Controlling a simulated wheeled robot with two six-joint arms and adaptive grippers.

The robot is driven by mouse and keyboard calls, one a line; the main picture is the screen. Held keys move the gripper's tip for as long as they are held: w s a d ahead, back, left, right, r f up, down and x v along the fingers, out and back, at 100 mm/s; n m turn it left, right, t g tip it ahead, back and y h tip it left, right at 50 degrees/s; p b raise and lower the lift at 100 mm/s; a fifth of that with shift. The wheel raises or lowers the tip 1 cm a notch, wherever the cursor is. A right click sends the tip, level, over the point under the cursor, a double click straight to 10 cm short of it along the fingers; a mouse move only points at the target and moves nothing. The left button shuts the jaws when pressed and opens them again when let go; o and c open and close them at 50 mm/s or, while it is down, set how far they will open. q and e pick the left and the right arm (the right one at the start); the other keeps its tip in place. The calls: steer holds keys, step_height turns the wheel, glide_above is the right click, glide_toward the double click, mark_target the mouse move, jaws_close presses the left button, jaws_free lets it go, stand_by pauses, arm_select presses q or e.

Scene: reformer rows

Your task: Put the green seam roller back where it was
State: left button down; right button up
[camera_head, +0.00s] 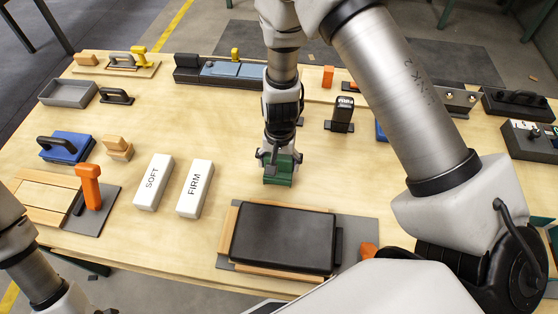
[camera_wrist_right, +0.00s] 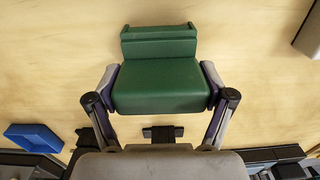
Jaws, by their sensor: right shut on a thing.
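The green seam roller (camera_head: 279,172) is a green block with a raised lip along one side. My right gripper (camera_head: 279,157) is shut on it, over the open middle of the table. In the right wrist view the roller (camera_wrist_right: 160,80) sits between the two fingers (camera_wrist_right: 160,88), one pressed on each side. I cannot tell whether its underside touches the table. Of my left arm only links show at the lower left; its gripper is out of view.
White SOFT (camera_head: 153,183) and FIRM (camera_head: 195,188) blocks stand left of the roller. A black pad on a wooden frame (camera_head: 283,238) lies in front. A black upright holder (camera_head: 342,115) stands behind to the right. Bare table lies around the roller.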

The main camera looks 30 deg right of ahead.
steer(key=o, duration=1)
step_height(320, 180, up, 12)
steer(key=shift+d+r, duration=0.1)
